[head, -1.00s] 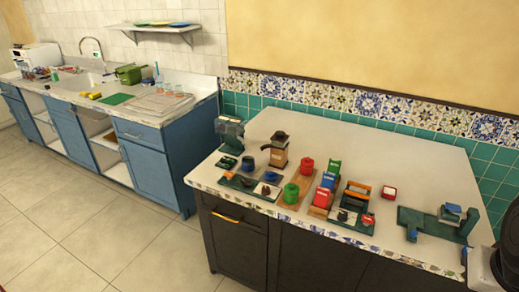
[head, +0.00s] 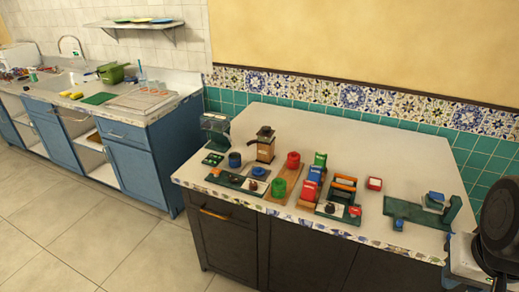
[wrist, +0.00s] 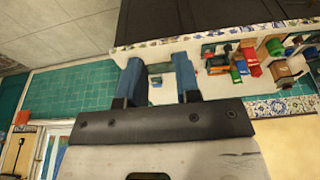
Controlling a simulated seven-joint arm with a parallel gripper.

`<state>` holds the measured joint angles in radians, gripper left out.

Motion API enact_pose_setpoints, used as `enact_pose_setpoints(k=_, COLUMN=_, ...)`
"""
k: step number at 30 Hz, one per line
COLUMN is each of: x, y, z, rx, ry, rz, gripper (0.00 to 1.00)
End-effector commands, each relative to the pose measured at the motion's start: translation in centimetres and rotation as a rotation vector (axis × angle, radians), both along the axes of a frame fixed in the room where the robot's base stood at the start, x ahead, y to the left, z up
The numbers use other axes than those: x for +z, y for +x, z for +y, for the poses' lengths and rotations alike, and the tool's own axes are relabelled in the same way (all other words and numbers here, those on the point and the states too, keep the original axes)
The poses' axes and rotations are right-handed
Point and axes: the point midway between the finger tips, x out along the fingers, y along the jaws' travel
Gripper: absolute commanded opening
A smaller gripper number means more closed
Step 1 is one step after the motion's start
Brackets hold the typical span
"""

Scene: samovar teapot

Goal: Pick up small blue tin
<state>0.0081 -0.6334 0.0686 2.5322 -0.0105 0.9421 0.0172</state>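A small blue cylinder (head: 234,160), which looks like the small blue tin, stands upright at the left of the item group on the white counter in the head view. I cannot pick out the tin surely in the wrist view.
A coffee grinder (head: 265,145), red tin (head: 293,160) and green tin (head: 278,187) crowd near the blue cylinder. A green stand (head: 410,210) with blue parts is at the right. The counter's back (head: 345,140) is clear. A sink counter (head: 165,120) stands left.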

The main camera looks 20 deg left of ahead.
Motion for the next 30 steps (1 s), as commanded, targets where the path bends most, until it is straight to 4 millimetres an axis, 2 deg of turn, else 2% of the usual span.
enact_pose_setpoints(k=1, x=0.0, y=0.0, z=0.0, rx=0.0, ry=0.0, rz=0.0, gripper=0.38)
enact_pose_setpoints(k=7, x=0.0, y=0.0, z=0.0, rx=0.0, ry=0.0, rz=0.0, gripper=0.69)
enact_pose_setpoints(k=8, x=0.0, y=0.0, z=0.0, rx=0.0, ry=0.0, rz=0.0, gripper=0.7)
enact_pose_setpoints(k=20, x=0.2, y=0.5, z=0.1, rx=0.013, ry=-0.002, rz=0.002, gripper=0.7)
enact_pose_setpoints(k=26, x=1.1, y=2.5, z=0.8, rx=0.074, ry=-0.011, rz=0.01, gripper=0.7)
enact_pose_setpoints(k=30, x=2.2, y=5.1, z=1.7, rx=0.151, ry=-0.023, rz=0.017, gripper=0.7)
